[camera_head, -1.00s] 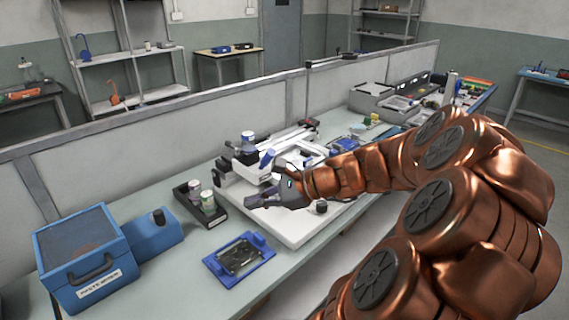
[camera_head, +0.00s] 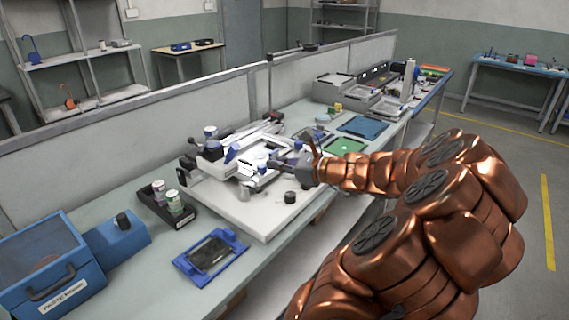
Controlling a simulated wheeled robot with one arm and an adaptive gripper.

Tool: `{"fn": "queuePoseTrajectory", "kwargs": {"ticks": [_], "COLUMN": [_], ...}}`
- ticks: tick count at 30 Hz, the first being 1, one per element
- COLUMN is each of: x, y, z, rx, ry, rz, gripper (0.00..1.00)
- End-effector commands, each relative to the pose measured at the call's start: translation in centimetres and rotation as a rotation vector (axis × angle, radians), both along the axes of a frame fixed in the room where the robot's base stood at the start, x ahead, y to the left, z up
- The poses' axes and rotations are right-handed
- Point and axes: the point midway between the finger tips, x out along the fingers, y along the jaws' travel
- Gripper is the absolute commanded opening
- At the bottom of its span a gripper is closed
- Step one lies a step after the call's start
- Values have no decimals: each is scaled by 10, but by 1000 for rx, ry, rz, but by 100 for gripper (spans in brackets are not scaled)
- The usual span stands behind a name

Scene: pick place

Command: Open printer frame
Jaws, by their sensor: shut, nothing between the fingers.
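The printer (camera_head: 225,212) is a white machine with a flat base plate, standing on the workbench in the middle of the view. Its frame (camera_head: 228,165) lies low and roughly flat over the base, with blue and black clamps at its left end. My gripper (camera_head: 272,163) is at the right side of the frame, above the base plate, with its fingers pointing left. It is shut and empty. Whether it touches the frame I cannot tell. My copper arm comes in from the right and covers part of the bench.
A blue paste mixer box (camera_head: 38,262) and a black tray with jars (camera_head: 166,206) stand to the left. A blue fixture (camera_head: 211,255) lies at the front edge. A green board (camera_head: 346,146) and grey bins (camera_head: 335,88) are farther right. A partition (camera_head: 150,137) runs behind.

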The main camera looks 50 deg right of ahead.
Motion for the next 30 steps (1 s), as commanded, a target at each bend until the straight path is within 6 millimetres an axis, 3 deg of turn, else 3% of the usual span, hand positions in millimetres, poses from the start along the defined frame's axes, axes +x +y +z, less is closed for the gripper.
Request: {"fn": "queuePoseTrajectory", "kwargs": {"ticks": [11, 15, 21, 30], "x": [51, 66, 79, 83], "y": [8, 11, 12, 13], "z": [-9, 2, 10, 12], "rx": [-1, -4, -3, -2], "ry": [-1, 1, 2, 1], "rz": [5, 4, 0, 0], "gripper": [0, 0, 0, 0]}}
